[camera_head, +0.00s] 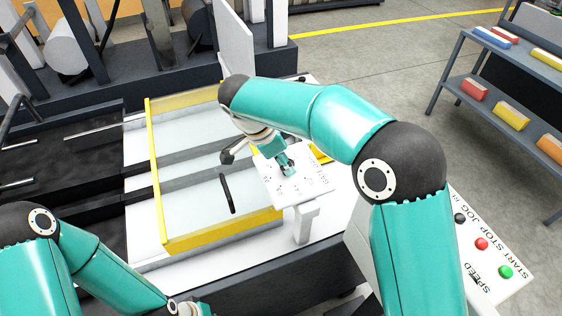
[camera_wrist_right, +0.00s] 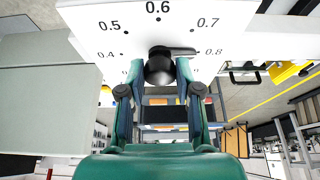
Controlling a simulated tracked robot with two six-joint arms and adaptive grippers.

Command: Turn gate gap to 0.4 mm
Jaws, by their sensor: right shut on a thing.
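The white gate gap dial plate (camera_head: 312,188) stands on a post at the machine's front right corner. In the right wrist view the plate (camera_wrist_right: 95,28) shows marks from 0.4 through 0.6 to 0.8. Its black knob (camera_wrist_right: 160,66) has a pointer (camera_wrist_right: 181,51) that reaches right, towards the 0.8 mark. My right gripper (camera_wrist_right: 160,82) has its fingers on both sides of the knob and is shut on it. In the head view the right gripper (camera_head: 286,166) is at the plate, and the knob is mostly hidden. My left arm is at lower left; its fingers are out of view.
A yellow-framed clear guard (camera_head: 163,190) with a black handle (camera_head: 227,193) lies left of the dial. A panel with START, STOP, JOG and SPEED controls (camera_head: 500,250) is at right. A shelf with coloured boxes (camera_head: 500,80) stands farther back right. Open floor lies between.

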